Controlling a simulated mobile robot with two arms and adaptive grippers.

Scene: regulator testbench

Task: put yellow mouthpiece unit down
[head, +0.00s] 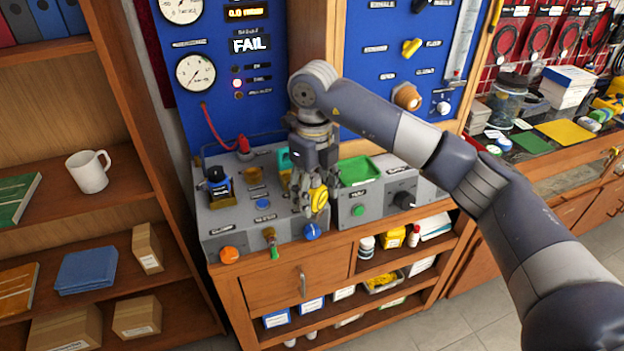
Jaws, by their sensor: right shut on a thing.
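The yellow mouthpiece unit (319,197) is between the fingers of my right gripper (312,205), which is shut on it. The gripper points down over the right part of the left grey bench unit (240,221), in front of its panel. I cannot tell whether the yellow unit touches the surface below. The gripper and arm hide part of the bench top behind them. My left gripper is not in view.
A green tray (358,170) sits to the right on the second grey unit. A dark regulator (218,185) stands at the left of the bench. Blue (312,231) and orange (229,255) knobs are in front. A blue panel reads FAIL (250,44).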

